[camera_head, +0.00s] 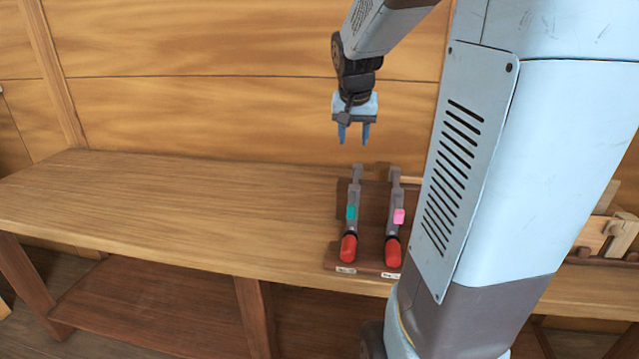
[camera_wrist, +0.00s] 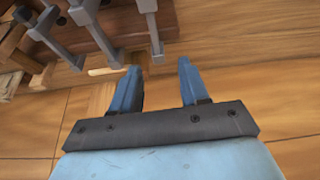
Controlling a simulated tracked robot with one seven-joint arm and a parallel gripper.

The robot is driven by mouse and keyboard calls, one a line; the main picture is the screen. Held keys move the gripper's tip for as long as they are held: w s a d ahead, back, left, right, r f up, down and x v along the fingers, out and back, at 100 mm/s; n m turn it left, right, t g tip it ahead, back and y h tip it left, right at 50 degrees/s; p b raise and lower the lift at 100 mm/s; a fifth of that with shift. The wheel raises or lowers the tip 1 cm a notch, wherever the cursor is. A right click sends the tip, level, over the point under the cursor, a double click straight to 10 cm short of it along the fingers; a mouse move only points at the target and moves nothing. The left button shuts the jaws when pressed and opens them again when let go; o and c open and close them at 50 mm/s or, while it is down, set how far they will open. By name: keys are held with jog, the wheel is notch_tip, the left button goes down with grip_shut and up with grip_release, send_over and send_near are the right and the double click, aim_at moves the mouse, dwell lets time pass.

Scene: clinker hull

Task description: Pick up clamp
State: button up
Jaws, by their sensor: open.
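Two clamps rest side by side on a dark brown rack on the bench. The left clamp (camera_head: 351,212) has a grey bar, a teal band and a red handle. The right clamp (camera_head: 397,213) looks alike, with a pink band. My gripper (camera_head: 354,143) hangs open and empty above the far ends of the clamps, apart from them. In the wrist view my gripper (camera_wrist: 158,78) has its two blue fingers spread with nothing between them. Grey clamp bars (camera_wrist: 107,30) show beyond the fingers, with their handles out of view.
The rack (camera_head: 375,215) has small white labels on its front edge. The wooden bench (camera_head: 180,200) is clear to the left of it. A plank wall (camera_head: 220,110) stands behind. My own arm hides the bench right of the rack; wooden items (camera_head: 607,235) show at the far right.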

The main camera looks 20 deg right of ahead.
jog(key=w+d, duration=0.1)
jog(key=d, duration=0.1)
send_over(356, 175)
jog(key=s+a, duration=0.1)
jog(key=s, duration=0.1)
jog(key=f, duration=0.8)
jog(key=shift+w+a+f, duration=0.15)
jog(key=shift+a+f, duration=0.05)
jog(key=shift+f, duration=0.05)
jog(key=shift+x, duration=2.65)
jog(key=shift+d+f, duration=0.15)
jog(key=shift+f, duration=0.05)
grip_shut()
jog(key=shift+s+f, duration=0.1)
jog(key=shift+s, duration=0.15)
